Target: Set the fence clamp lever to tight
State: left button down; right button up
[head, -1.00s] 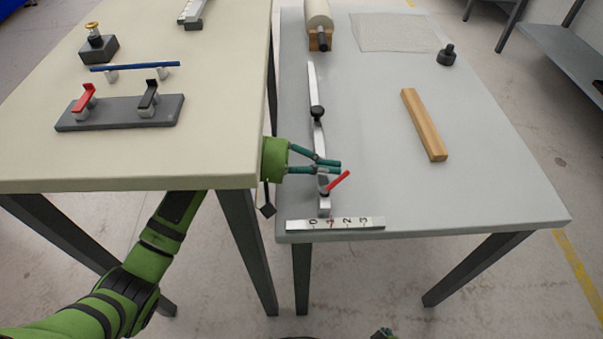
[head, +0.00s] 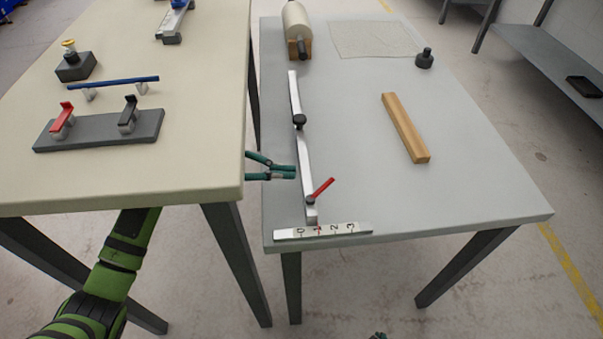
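The fence is a long silvery bar (head: 304,160) along the left side of the grey table. The red clamp lever (head: 323,187) sits near its front end and points up and to the right. A dark knob (head: 299,121) sits midway on the bar. My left gripper (head: 294,172) is just left of the bar, behind the lever. Its teal fingers are apart with nothing between them, and its palm is hidden by the cream table. My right gripper is not clearly visible; only a small dark and green bit shows at the bottom edge.
A number scale (head: 322,231) lies at the front edge of the grey table (head: 460,190). A wooden strip (head: 406,128), a dark weight (head: 424,59) and a roll (head: 297,28) lie farther off. The cream table (head: 170,185) stands close on the left, holding a red-and-black lever base (head: 98,131).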

pick_arm(q)
jog(key=a, duration=0.6)
jog(key=shift+a+r, duration=0.25)
jog(key=shift+r, duration=0.2)
jog(key=shift+s, duration=0.15)
